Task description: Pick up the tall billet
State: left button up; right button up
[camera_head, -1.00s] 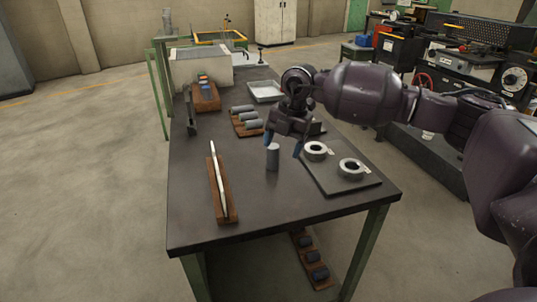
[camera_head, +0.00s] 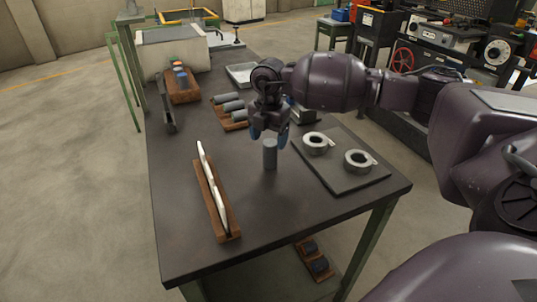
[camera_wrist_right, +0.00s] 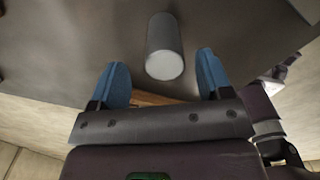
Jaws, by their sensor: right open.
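The tall billet (camera_head: 270,156) is a grey cylinder standing upright on the dark table (camera_head: 185,247). It also shows in the right wrist view (camera_wrist_right: 164,48), just beyond the gap between the fingers. My right gripper (camera_head: 268,134) is open, with its blue fingertips close to the billet's top in the head view. In the right wrist view the two blue fingers (camera_wrist_right: 163,75) are spread apart and nothing is between their pads that I can see gripped. My left gripper is in no view.
Right of the billet, a dark plate (camera_head: 345,184) carries two metal rings (camera_head: 316,142). Left is a wooden rack (camera_head: 214,200) holding a thin pale piece. Behind lie several billets on a wooden holder (camera_head: 238,124) and a grey tray (camera_head: 240,75). The table's front is clear.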

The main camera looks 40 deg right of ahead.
aim_at(270, 153)
jog(key=f, duration=0.2)
jog(key=f+b, duration=0.1)
jog(key=f, duration=0.2)
jog(key=shift+s+f, duration=0.2)
jog(key=shift+f, duration=0.1)
jog(key=shift+r, duration=0.15)
grip_shut()
